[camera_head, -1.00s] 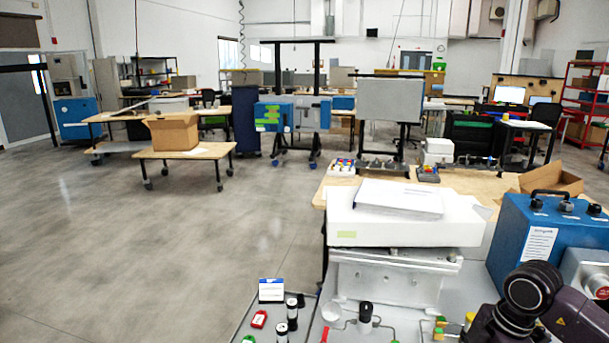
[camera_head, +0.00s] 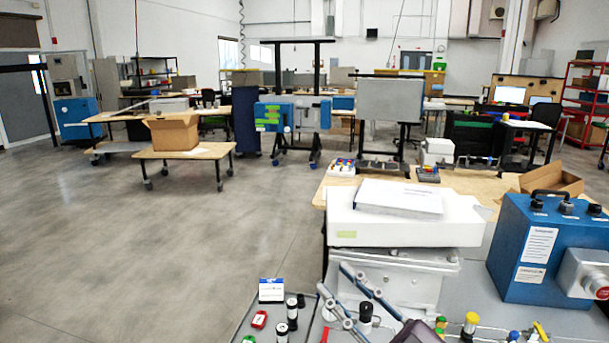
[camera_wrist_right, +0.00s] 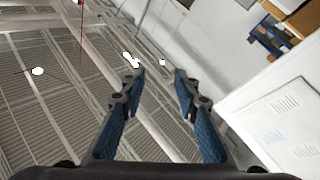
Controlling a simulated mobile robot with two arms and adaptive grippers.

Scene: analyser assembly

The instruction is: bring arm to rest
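My right gripper (camera_head: 333,276) is at the bottom middle of the head view, in front of the pale metal box. Its two grey fingers point up and left and stand apart. In the right wrist view my right gripper (camera_wrist_right: 160,73) shows two blue-padded fingers spread apart with nothing between them. Ceiling and wall fill the background there. The dark wrist (camera_head: 416,334) shows at the bottom edge of the head view. My left gripper is not in view.
A white box with papers (camera_head: 404,217) sits behind the gripper on the pale metal box (camera_head: 400,275). A blue analyser box (camera_head: 531,245) stands at right. Small fittings, including a yellow-capped one (camera_head: 470,325), lie along the bottom. Open floor (camera_head: 150,255) is at left.

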